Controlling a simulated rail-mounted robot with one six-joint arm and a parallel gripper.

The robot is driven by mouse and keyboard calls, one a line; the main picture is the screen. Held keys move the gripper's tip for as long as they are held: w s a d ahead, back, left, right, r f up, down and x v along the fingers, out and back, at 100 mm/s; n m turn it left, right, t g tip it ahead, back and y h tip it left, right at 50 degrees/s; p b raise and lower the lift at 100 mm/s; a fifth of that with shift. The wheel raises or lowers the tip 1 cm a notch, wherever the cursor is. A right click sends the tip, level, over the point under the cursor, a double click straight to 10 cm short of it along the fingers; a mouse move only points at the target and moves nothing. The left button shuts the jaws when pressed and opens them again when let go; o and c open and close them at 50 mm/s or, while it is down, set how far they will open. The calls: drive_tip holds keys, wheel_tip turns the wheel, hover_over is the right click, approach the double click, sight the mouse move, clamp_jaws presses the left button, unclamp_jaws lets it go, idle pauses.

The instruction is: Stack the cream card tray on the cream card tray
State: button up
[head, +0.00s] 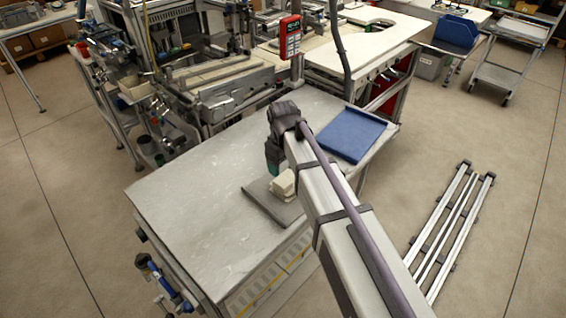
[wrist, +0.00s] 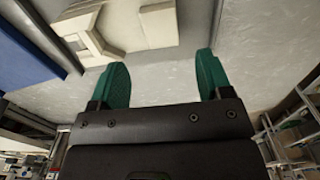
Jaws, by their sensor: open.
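My gripper (wrist: 162,62) is open, its two green fingers spread apart with nothing between them. In the wrist view a cream card tray with a notched, stepped shape (wrist: 86,36) lies beyond the left finger. A second cream piece, a plainer block (wrist: 158,24), is beside it, beyond the gap between the fingers. In the head view the cream card trays (head: 284,184) show as a small pile on a dark grey mat (head: 270,207), right below my gripper (head: 273,165). My arm hides part of them there. I cannot tell whether one tray rests on the other.
The mat lies at the front right of a grey worktable (head: 190,200), whose left and middle are clear. A blue tray (head: 348,138) lies on the table's back right. A machine bench with a red handheld control (head: 290,38) stands behind. Metal rails (head: 450,235) lie on the floor.

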wheel_tip(320, 180, up, 4)
drive_tip(key=shift+p, duration=1)
drive_tip(key=s+d+m, duration=0.9)
drive_tip(key=s+d, duration=0.7)
drive_tip(key=d, duration=0.2)
drive_tip(key=shift+s, duration=0.15)
drive_tip(key=shift+a, duration=0.1)
